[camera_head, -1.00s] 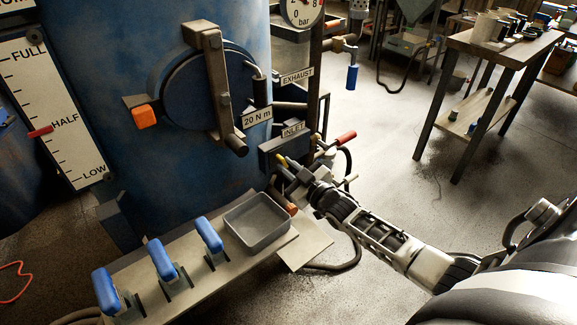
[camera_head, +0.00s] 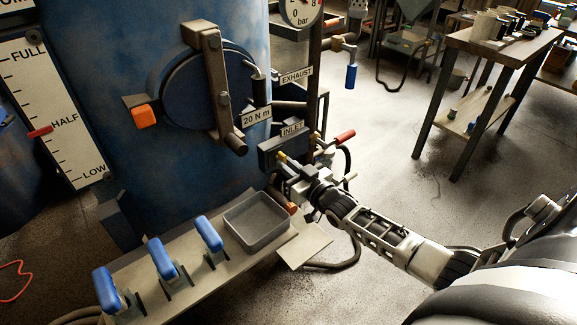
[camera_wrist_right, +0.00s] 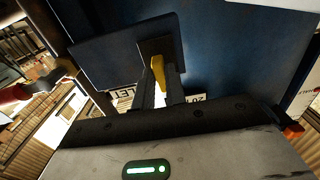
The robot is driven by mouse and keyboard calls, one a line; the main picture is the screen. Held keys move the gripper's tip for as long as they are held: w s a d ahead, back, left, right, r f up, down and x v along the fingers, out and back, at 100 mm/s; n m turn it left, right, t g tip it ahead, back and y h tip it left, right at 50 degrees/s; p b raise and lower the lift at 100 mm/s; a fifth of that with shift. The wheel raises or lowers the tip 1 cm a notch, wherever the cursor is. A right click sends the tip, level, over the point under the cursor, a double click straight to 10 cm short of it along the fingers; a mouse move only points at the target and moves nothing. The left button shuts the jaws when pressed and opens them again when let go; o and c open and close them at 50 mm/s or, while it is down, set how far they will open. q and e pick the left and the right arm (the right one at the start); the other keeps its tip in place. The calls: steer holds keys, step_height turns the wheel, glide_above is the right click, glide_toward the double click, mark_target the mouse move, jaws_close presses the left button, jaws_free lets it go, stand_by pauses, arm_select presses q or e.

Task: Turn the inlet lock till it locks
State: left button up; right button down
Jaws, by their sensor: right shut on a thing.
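The inlet lock shows as a small yellow piece (camera_head: 283,158) below the INLET label, on the lower right side of the blue pot. In the right wrist view the yellow piece (camera_wrist_right: 158,72) sits between the two fingers, in front of a dark block. My right gripper (camera_head: 289,164) is shut on it; in the wrist view the fingers (camera_wrist_right: 160,88) lie on either side of it. The far end of the lock is hidden by the block and fingers. My left gripper is not in view.
A red-handled valve (camera_head: 343,137) and hoses are close to the right of the gripper. The INLET label (camera_head: 292,129) is just above. A grey tray (camera_head: 234,240) and several blue-handled levers (camera_head: 162,258) are on the panel below. Open floor lies to the right.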

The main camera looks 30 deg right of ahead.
steer(key=c, duration=1.4)
jaws_free()
steer(key=shift+c, duration=0.2)
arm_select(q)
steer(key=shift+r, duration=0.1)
arm_select(e)
steer(key=shift+s, duration=0.1)
arm_select(q)
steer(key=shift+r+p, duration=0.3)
steer(key=shift+p, duration=0.65)
arm_select(e)
steer(key=s+d, duration=0.1)
steer(key=s, duration=1.4)
steer(key=shift+s+d, duration=0.15)
steer(key=shift+s, duration=0.2)
